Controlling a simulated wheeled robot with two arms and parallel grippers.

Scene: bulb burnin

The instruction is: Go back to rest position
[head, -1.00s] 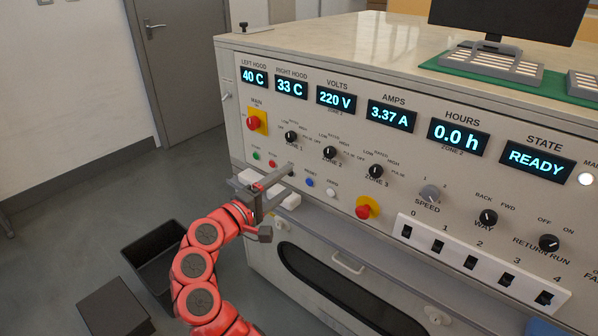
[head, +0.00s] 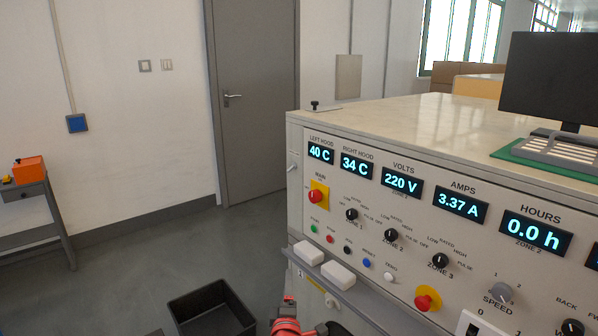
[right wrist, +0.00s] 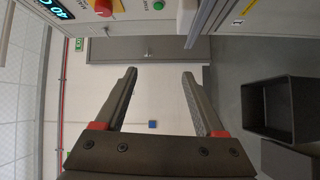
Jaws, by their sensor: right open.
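My right gripper is open and empty in the right wrist view (right wrist: 158,100), its two fingers apart with only the wall and door behind them. In the head view only a red part of my right arm shows at the bottom edge, below the front of the control panel (head: 400,225). My left gripper is in neither view. The panel displays read 40 C, 34 C, 220 V, 3.37 A and 0.0 h.
A black bin (head: 212,310) stands on the floor left of the machine. A shelf with two white blocks (head: 308,253) juts from the panel front. A grey door (head: 255,100) and an orange box on a side table (head: 28,170) are farther back.

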